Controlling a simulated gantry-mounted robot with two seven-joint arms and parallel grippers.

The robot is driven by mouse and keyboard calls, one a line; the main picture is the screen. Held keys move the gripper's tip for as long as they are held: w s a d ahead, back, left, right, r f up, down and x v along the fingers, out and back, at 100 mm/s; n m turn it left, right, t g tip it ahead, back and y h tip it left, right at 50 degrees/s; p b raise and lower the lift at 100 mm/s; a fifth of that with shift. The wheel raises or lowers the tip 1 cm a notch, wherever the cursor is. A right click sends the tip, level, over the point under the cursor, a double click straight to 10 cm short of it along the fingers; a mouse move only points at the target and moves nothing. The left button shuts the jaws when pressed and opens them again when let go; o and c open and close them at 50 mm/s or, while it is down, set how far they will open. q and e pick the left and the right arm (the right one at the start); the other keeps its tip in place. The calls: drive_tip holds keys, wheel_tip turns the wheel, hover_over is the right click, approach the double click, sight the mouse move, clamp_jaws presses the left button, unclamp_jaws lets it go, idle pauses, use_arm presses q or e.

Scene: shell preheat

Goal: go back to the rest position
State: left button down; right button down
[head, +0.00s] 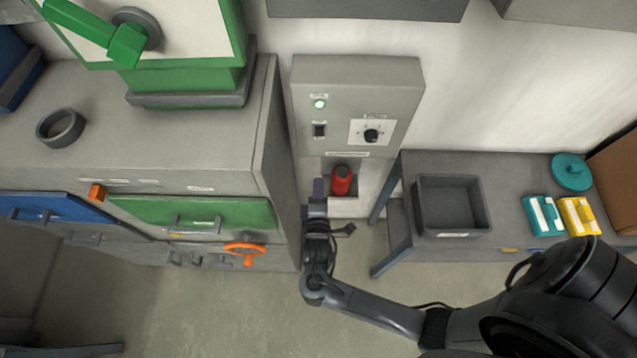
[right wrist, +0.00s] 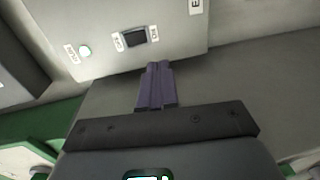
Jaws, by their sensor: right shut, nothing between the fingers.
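My right gripper (head: 318,188) hangs in front of the narrow gap between the grey cabinet and the right table, just below the grey control box (head: 305,90). Its purple fingers are shut together with nothing between them. In the right wrist view the closed fingers (right wrist: 157,82) point toward the control box (right wrist: 180,50), with its black rocker switch (right wrist: 135,38) and lit green lamp (right wrist: 85,50). I cannot tell the exact distance from fingertips to box. My right arm reaches in from the lower right. My left gripper is not in view.
A red object (head: 341,180) stands close right of the right gripper. The cabinet (head: 200,165) has a green drawer (head: 150,210) and an orange handwheel (head: 245,250). A grey table (head: 513,185) at right holds a dark bin (head: 424,190) and teal and yellow packs. Open floor lies in front.

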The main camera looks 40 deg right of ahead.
idle(0.3)
drive_tip(key=s+d+r+g+y+p, duration=0.1)
drive_tip(key=s+d+y+p, duration=0.1)
drive_tip(key=s+d+p, duration=0.3)
drive_tip(key=s+a+r+m+g+y+p, duration=0.1)
drive_tip(key=s+a+r+m+g+y, duration=0.6)
drive_tip(key=s, duration=0.5)
wheel_tip(320, 180, up, 3)
drive_tip(key=shift+s+a+f+m+g+y, duration=0.15)
drive_tip(key=shift+s+a+m+g+y, duration=0.25)
drive_tip(key=shift+a+y, duration=0.6)
